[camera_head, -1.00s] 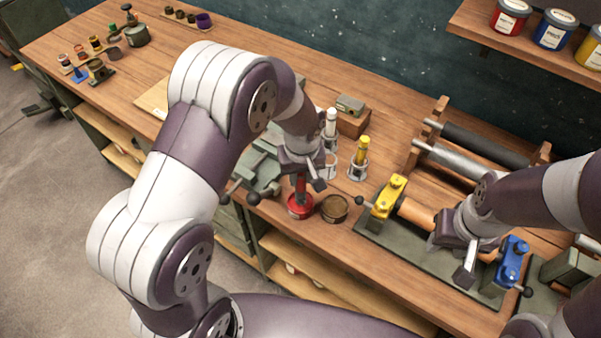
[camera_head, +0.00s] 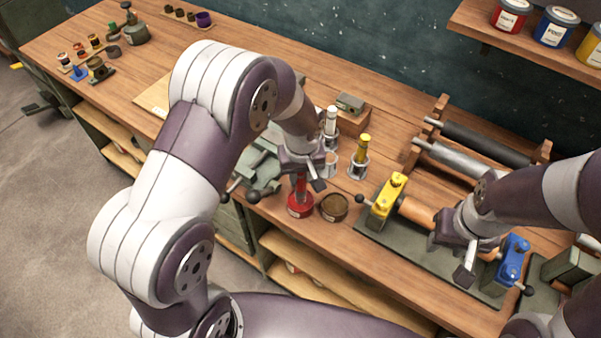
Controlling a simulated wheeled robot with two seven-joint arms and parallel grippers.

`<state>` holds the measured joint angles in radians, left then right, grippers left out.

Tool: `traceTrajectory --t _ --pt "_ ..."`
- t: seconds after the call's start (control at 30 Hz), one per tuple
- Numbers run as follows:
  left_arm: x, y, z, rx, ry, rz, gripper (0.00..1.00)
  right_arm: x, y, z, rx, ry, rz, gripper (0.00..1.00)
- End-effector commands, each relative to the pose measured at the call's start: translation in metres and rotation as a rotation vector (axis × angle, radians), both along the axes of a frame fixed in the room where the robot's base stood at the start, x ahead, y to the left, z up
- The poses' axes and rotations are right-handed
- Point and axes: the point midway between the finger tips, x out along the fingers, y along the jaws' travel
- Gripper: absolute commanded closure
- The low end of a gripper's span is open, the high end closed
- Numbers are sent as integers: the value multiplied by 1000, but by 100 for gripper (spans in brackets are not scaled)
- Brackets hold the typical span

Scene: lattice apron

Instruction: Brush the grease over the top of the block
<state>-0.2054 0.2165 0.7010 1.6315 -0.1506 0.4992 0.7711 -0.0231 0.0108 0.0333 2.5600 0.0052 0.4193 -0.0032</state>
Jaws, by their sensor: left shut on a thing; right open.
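My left gripper (camera_head: 302,178) is shut on a red-handled brush (camera_head: 300,187), held upright at a red pot (camera_head: 300,206). The brush's lower end is hidden in or behind the pot. An open round tin of brown stuff (camera_head: 334,207), perhaps the grease, stands just right of the pot. A yellow block (camera_head: 386,200) and a blue block (camera_head: 513,260) stand at the ends of a copper-coloured roller (camera_head: 417,213) on a green base plate. I cannot tell which block the task means. My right gripper (camera_head: 456,260) is open and empty over the plate, left of the blue block.
White-handled (camera_head: 331,122) and yellow-handled (camera_head: 362,150) brushes stand in holders behind the tin. A wooden rack (camera_head: 437,106) holds dark and grey rollers at the back right. A green vise-like tool (camera_head: 262,170) is beside my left gripper. The bench's front edge is close.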

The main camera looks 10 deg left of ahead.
Motion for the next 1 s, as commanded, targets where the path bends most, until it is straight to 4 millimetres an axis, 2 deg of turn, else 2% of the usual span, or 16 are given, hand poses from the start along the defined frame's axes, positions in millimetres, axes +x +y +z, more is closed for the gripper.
traceTrajectory --t 0.47,1.0 --pt "-1 0 1 0 4 0 100 0 0 2 0 0 0 57" --pt "-1 0 60 -1 1 1 100 0 0 49 0 0 0 57"
